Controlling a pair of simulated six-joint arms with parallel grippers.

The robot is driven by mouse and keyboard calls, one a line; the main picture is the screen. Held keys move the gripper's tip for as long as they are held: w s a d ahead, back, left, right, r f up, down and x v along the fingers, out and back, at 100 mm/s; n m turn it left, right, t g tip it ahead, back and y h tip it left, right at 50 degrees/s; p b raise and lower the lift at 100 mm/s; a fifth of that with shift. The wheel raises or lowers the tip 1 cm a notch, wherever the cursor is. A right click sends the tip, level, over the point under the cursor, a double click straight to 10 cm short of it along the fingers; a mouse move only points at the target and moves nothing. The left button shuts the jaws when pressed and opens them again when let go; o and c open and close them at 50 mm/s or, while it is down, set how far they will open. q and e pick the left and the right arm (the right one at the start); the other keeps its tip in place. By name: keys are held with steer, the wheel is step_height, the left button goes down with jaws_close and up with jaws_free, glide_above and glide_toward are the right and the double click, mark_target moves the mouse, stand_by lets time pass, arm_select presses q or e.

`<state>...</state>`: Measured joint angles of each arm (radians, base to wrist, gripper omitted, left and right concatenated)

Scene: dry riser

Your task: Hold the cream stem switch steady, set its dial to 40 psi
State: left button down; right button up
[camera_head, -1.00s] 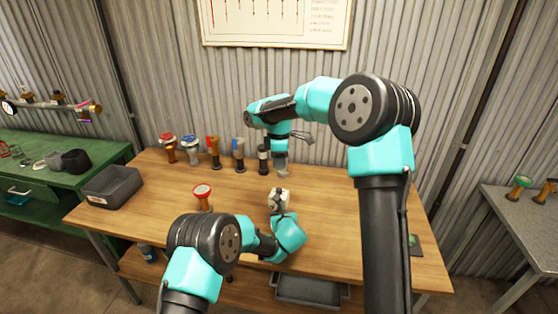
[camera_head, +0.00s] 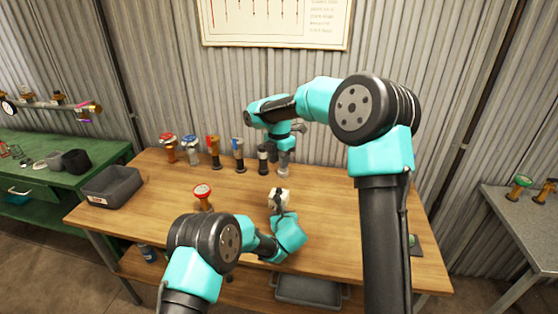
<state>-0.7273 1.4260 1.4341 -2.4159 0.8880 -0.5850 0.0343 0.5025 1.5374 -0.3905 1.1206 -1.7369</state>
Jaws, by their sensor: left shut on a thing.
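The cream stem switch (camera_head: 279,196) is on the wooden table near its middle, a small pale block with a dark part on top. My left gripper (camera_head: 279,208) is shut on it from the front side. The dial and its numbers are too small to read. My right gripper (camera_head: 284,170) points down behind and above the switch, apart from it. Its fingers are too small to tell open from shut.
A red-topped valve (camera_head: 202,196) stands left of the switch. Several valves (camera_head: 214,154) line the table's back edge, close to my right gripper. A grey bin (camera_head: 112,185) is at the table's left end.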

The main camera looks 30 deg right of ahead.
mark_target(278, 189)
steer(key=shift+n, duration=0.5)
steer(key=m, duration=1.2)
steer(key=shift+a+m, duration=0.1)
steer(key=shift+m, duration=0.3)
step_height(278, 189, down, 12)
stand_by(0.7)
steer(key=shift+c, duration=0.4)
steer(key=c, duration=0.6)
